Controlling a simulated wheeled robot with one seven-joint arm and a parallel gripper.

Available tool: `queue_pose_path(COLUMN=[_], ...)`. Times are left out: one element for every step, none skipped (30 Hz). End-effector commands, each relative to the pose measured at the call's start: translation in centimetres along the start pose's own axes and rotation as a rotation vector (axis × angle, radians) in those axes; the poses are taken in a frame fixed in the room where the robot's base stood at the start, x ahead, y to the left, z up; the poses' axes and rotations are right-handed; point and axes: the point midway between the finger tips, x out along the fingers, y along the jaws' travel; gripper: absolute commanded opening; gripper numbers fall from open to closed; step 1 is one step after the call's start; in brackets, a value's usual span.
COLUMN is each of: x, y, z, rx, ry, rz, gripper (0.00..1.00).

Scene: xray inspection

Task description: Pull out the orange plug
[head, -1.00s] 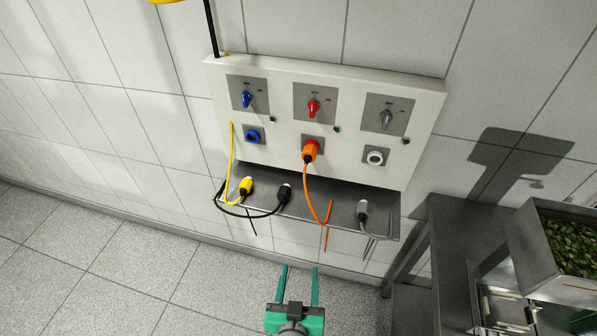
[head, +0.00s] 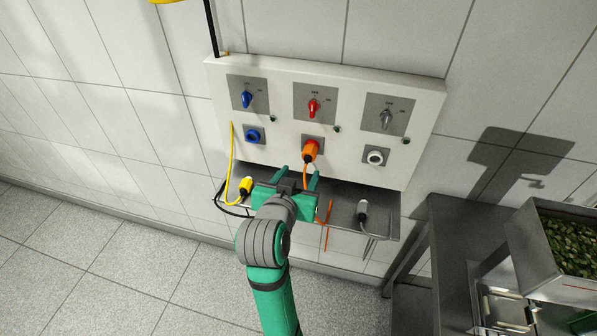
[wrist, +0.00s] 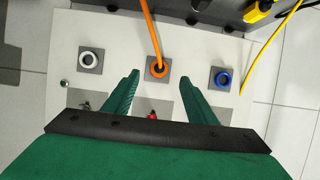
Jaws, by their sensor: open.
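The orange plug (head: 310,152) sits in the middle socket of the white wall panel, under the red switch (head: 313,107). Its orange cable hangs down behind my gripper. My gripper (head: 299,171) is open and empty, just below and in front of the plug. In the wrist view, where the panel appears upside down, the plug (wrist: 157,68) shows between the two spread fingertips (wrist: 160,78). I see no contact, and how far the fingertips are from the plug is hard to tell.
A blue socket (head: 254,136) is left of the plug, a white socket (head: 375,157) right. A metal tray (head: 344,208) below the panel holds a yellow plug (head: 246,186) and a grey plug (head: 362,209). A steel table (head: 470,225) stands at right.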

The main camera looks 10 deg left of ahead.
Motion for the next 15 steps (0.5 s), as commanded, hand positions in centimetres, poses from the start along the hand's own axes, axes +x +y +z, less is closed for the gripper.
queue_pose_path(x=[-0.1,-0.2,-0.2,-0.2,-0.1,0.1,0.3,0.5,0.9,1.2,1.6,2.2,2.7,3.3,3.9], y=[-0.1,-0.1,-0.1,-0.1,-0.1,-0.1,-0.1,-0.1,-0.1,-0.1,0.0,0.0,0.0,0.0,0.0], z=[-0.7,-0.8,-1.0,-1.1,-1.2,-1.2,-1.2,-1.2,-1.1,-1.2,-1.1,-1.1,-1.1,-1.1,-1.1], rx=[0.004,0.005,0.007,0.007,0.008,0.008,0.008,0.008,0.008,0.008,0.008,0.008,0.009,0.009,0.009], ry=[0.002,0.000,-0.002,-0.003,-0.003,-0.004,-0.005,-0.006,-0.006,-0.005,-0.006,-0.007,-0.006,-0.007,-0.006], rz=[0.003,0.004,0.006,0.008,0.008,0.009,0.010,0.010,0.010,0.010,0.011,0.011,0.011,0.011,0.011], gripper=[0.52,0.52,0.52,0.52,0.52,0.52,0.52,0.52,0.52,0.52,0.52,0.52,0.52,0.52,0.52])
